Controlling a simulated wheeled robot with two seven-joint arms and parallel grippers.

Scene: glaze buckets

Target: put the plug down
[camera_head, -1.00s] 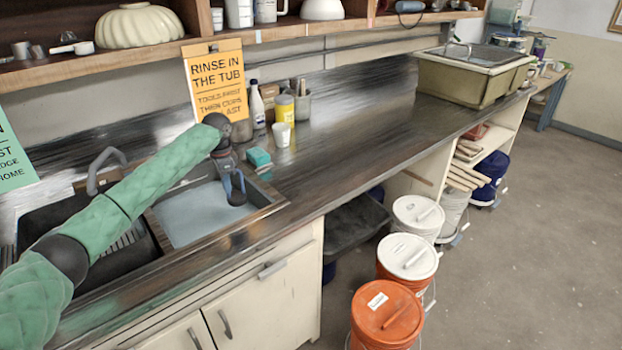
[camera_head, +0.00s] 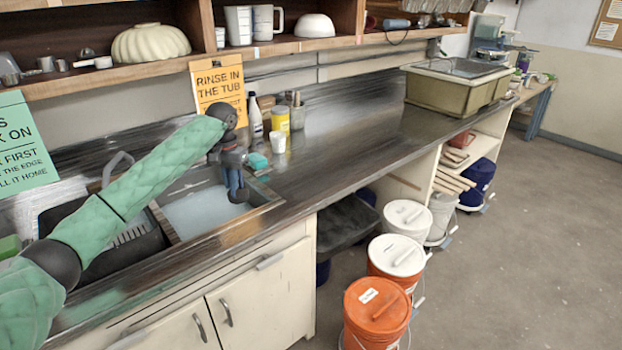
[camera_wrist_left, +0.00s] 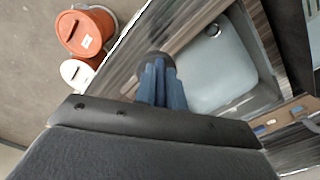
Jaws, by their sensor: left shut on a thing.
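My left gripper (camera_head: 238,196) points down over the right end of the light-grey sink basin (camera_head: 196,214) in the head view. In the left wrist view, its blue fingers (camera_wrist_left: 160,75) are shut on a small dark, brownish round thing, which I take for the plug (camera_wrist_left: 157,56). It shows just past the fingertips, near the basin's rim; most of it is hidden by the fingers. I cannot tell whether it touches anything. My right gripper is in neither view.
Lidded buckets (camera_head: 377,308) stand on the floor in front.

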